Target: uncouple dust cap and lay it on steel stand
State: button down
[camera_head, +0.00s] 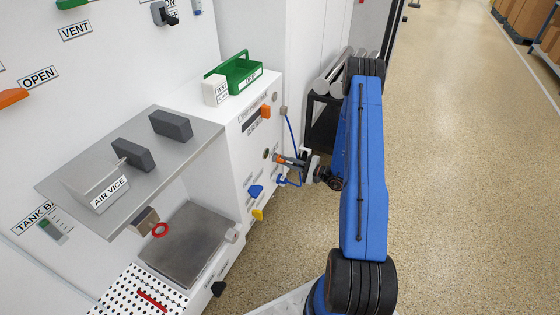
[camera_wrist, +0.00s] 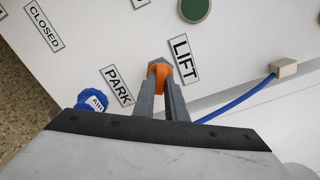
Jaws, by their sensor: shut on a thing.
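My gripper (camera_wrist: 162,80) is shut on an orange handle (camera_wrist: 159,69) between the LIFT and PARK labels in the wrist view. In the head view my gripper (camera_head: 290,160) is at the white cabinet's front face. I cannot tell for sure which thing is the dust cap; a red ring (camera_head: 160,230) hangs at a brown block under the upper shelf. I cannot tell which steel surface is the stand: a flat steel plate (camera_head: 190,245) lies low on the bench, and a grey metal shelf (camera_head: 70,170) is above it.
A blue AIR knob (camera_wrist: 92,102) is left of my fingers, and a blue hose (camera_wrist: 240,98) runs at the right. Dark blocks (camera_head: 170,125) and the AIR VICE sign (camera_head: 109,195) are on the shelf. A green bin (camera_head: 235,73) stands on the cabinet.

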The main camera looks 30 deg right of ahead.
dwell(0.3)
jog(key=n, duration=0.6)
dwell(0.4)
jog(key=n, duration=0.6)
jog(key=shift+v, duration=0.8)
dwell(0.8)
jog(key=shift+v, duration=1.15)
